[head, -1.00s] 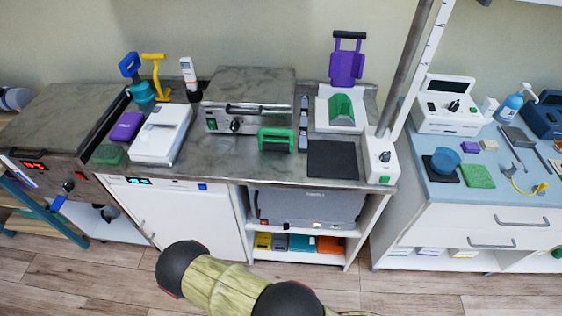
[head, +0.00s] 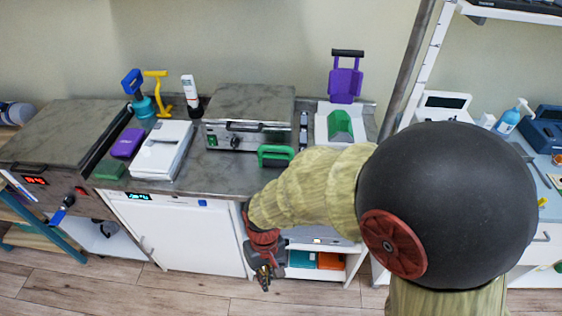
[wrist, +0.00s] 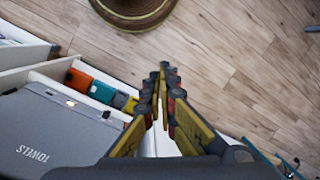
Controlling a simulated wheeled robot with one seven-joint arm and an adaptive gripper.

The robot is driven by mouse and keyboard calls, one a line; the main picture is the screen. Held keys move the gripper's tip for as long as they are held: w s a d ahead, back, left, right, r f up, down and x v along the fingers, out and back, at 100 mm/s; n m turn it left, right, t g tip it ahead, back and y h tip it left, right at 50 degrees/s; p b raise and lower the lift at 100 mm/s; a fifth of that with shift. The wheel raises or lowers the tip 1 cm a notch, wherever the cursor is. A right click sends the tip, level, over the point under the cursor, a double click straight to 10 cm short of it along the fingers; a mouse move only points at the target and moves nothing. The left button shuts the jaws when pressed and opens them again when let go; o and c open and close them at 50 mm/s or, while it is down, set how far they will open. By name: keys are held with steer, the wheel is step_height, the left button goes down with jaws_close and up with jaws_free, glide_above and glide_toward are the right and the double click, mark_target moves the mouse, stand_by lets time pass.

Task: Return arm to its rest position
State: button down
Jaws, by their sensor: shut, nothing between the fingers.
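My gripper (head: 264,277) hangs low in front of the counter cabinets in the head view, with its fingers pointing down toward the floor. In the wrist view my gripper (wrist: 164,100) shows its fingers shut together with nothing between them. My arm, with a sleeve and a large dark round joint, fills the right side of the head view. It hides part of the right bench and the right part of the metal counter.
The metal counter (head: 225,180) holds a heating unit (head: 250,110), a green handle (head: 275,155) and a white box (head: 162,150). Below it are a white cabinet door (head: 185,240) and a shelf with an orange box (head: 330,261). The wooden floor (head: 190,296) in front is clear.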

steer(key=d+r+m+t, duration=0.5)
steer(key=d+r+t, duration=0.2)
steer(key=d+r, duration=1.6)
step_height(320, 180, up, 4)
steer(key=shift+s+d+r+m+t+p, duration=0.15)
steer(key=shift+s+r+m+t+p, duration=0.15)
steer(key=shift+s+m+p, duration=0.15)
